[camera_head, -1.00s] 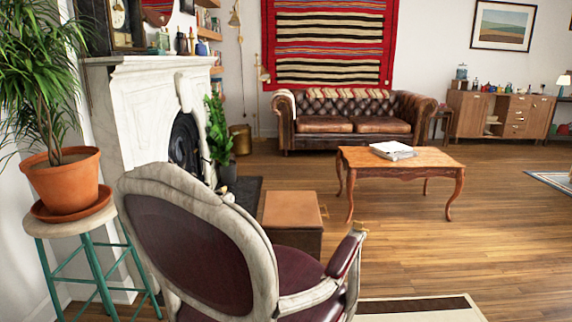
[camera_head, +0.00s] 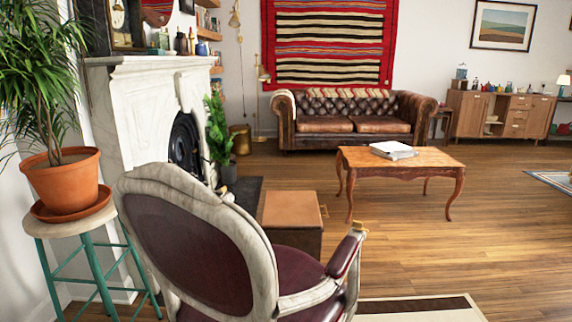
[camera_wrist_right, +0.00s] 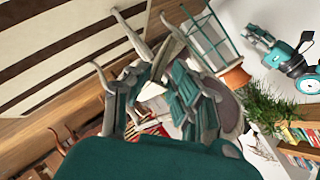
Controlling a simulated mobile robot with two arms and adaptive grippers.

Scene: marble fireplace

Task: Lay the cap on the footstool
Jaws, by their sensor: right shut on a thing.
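A low box-shaped footstool with a tan top (camera_head: 291,209) and darker brown sides stands behind the armchair in the head view. Its lower part is partly hidden by the chair. My right gripper (camera_wrist_right: 152,82) shows in the right wrist view, with teal pads on both fingers. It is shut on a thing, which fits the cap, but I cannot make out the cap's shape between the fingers. A smooth dark teal surface fills the bottom of that view. No gripper shows in the head view, and my left gripper is not clearly seen.
A cream-framed armchair (camera_head: 195,240) with maroon upholstery stands close in front. A potted plant (camera_head: 66,184) sits on a teal-legged stool (camera_head: 72,221) at left, beside the white fireplace (camera_head: 140,110). A wooden coffee table (camera_head: 425,165) stands farther back.

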